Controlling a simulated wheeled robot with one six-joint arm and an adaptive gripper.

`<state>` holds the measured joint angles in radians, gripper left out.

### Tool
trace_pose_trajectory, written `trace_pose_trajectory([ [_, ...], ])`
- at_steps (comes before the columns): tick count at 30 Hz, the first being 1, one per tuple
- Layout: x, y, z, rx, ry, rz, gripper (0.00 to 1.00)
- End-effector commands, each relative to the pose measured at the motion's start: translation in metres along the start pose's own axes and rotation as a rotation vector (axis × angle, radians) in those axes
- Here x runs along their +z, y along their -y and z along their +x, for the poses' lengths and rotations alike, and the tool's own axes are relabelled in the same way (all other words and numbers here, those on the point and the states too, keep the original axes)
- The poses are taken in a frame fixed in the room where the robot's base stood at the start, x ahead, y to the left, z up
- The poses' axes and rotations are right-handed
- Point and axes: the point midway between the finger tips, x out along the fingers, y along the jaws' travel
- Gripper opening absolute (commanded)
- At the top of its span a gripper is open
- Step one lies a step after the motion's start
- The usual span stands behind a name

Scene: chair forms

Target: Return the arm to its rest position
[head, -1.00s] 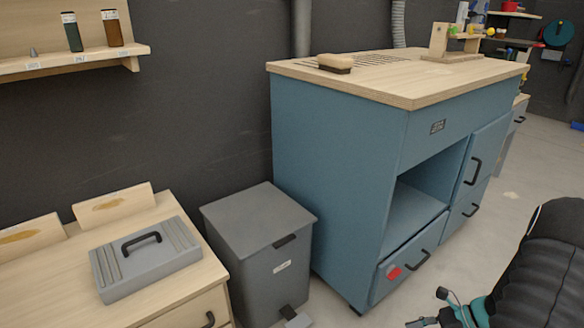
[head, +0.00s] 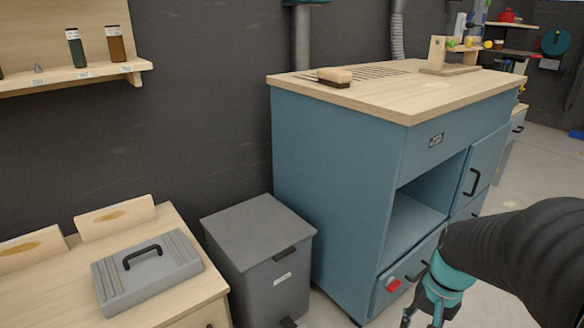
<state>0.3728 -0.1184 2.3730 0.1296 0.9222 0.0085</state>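My arm (head: 515,250) reaches in from the right edge of the head view, dark and sleeved, with a teal band near its end. My gripper (head: 420,318) is at the bottom edge, in front of the lower drawer of the blue cabinet (head: 335,190). Its fingertips are partly cut off by the frame edge, so I cannot tell whether it is open or shut. No object shows in it.
A grey pedal bin (head: 262,262) stands left of the blue cabinet. A wooden bench (head: 195,300) with a grey toolbox (head: 145,272) is at lower left. A brush (head: 334,78) lies on the cabinet top. Clear floor (head: 540,165) lies at right.

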Motion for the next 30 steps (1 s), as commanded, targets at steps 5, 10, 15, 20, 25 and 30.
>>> trace_pose_trajectory([
  [5, 0.024, 0.013, -0.035, 0.048, -0.134, -0.150, 0.39],
  [10, 0.048, 0.026, -0.064, 0.068, -0.250, -0.261, 0.39],
  [15, 0.073, 0.042, -0.093, 0.048, -0.369, -0.355, 0.39],
  [20, 0.089, 0.057, -0.118, 0.014, -0.465, -0.424, 0.39],
  [25, 0.098, 0.067, -0.129, -0.007, -0.503, -0.473, 0.39],
  [30, 0.098, 0.068, -0.128, -0.008, -0.500, -0.478, 0.39],
])
